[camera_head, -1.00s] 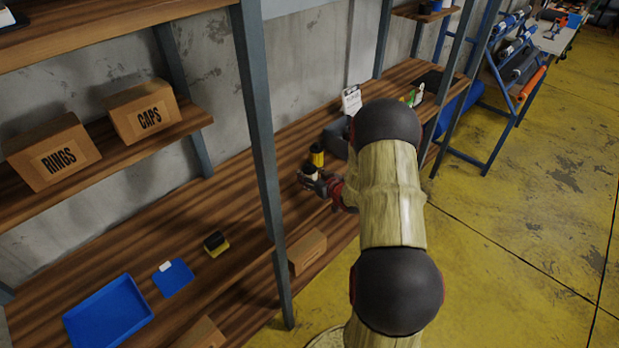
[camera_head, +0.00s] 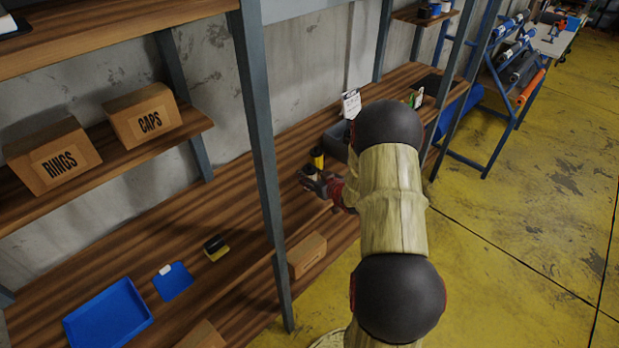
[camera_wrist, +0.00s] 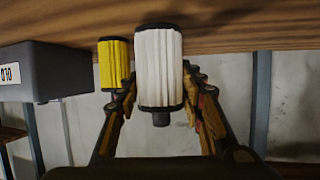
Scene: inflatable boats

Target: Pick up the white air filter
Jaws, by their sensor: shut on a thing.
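The white air filter (camera_wrist: 160,67) has black end caps and sits between the fingers of my gripper (camera_wrist: 160,100) in the wrist view. My gripper is shut on it. In the head view, my gripper (camera_head: 318,184) is at the wooden shelf, and only a small part of the white filter (camera_head: 311,170) shows there. I cannot tell whether the filter still touches the shelf. A yellow filter with black caps (camera_wrist: 113,64) is beside it, to the left in the wrist view; it also shows behind my gripper in the head view (camera_head: 317,157).
A grey bin (camera_wrist: 42,72) stands near the yellow filter. A blue shelf post (camera_head: 262,150) rises left of my arm. A blue tray (camera_head: 108,313), a blue clipboard-like piece (camera_head: 173,283) and a black-and-yellow block (camera_head: 216,248) lie on the shelf at left.

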